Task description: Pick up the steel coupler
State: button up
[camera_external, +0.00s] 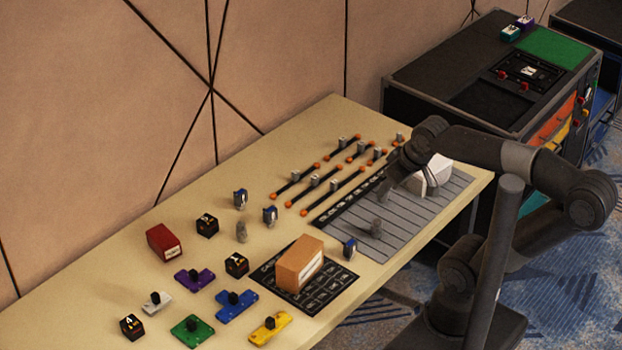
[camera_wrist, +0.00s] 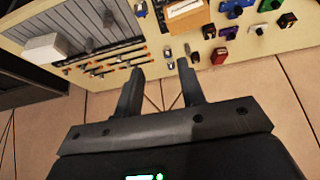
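I cannot tell for sure which piece is the steel coupler. One grey metallic piece (camera_external: 241,231) stands on the table between the blue-and-silver clips and the black cubes. Small silver blocks (camera_external: 315,179) sit on the dark rods. My gripper (camera_wrist: 160,66) is open and empty, with its two fingers apart. In the external view it is above the table near the mat's far side, largely hidden by my arm.
A white block (camera_external: 434,176) stands on the mat by my arm. Dark rods with orange ends (camera_external: 332,191) lie nearby. A tan box (camera_external: 299,262) stands on a black labelled mat. A red box (camera_external: 163,242), black cubes and coloured plates fill the left. The wall borders the table's back edge.

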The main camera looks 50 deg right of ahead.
jog(key=shift+o, duration=0.3)
jog(key=o, duration=0.3)
jog(key=n+g, duration=0.4)
jog(key=n, duration=0.1)
send_over(378, 220)
jog(key=s+d, duration=0.1)
jog(key=d, duration=0.1)
notch_tip(378, 220, down, 24)
jog(key=shift+y, duration=0.3)
jog(key=f, duration=0.3)
jog(key=a+f, duration=0.1)
jog(key=shift+w+f, duration=0.3)
jog(key=f, duration=0.2)
jog(key=a+f, duration=0.1)
jog(key=f, duration=0.1)
jog(key=shift+w, duration=0.35)
jog(key=shift+w+f+m, duration=0.1)
jog(key=shift+f+m, duration=0.2)
jog(key=shift+f, duration=0.35)
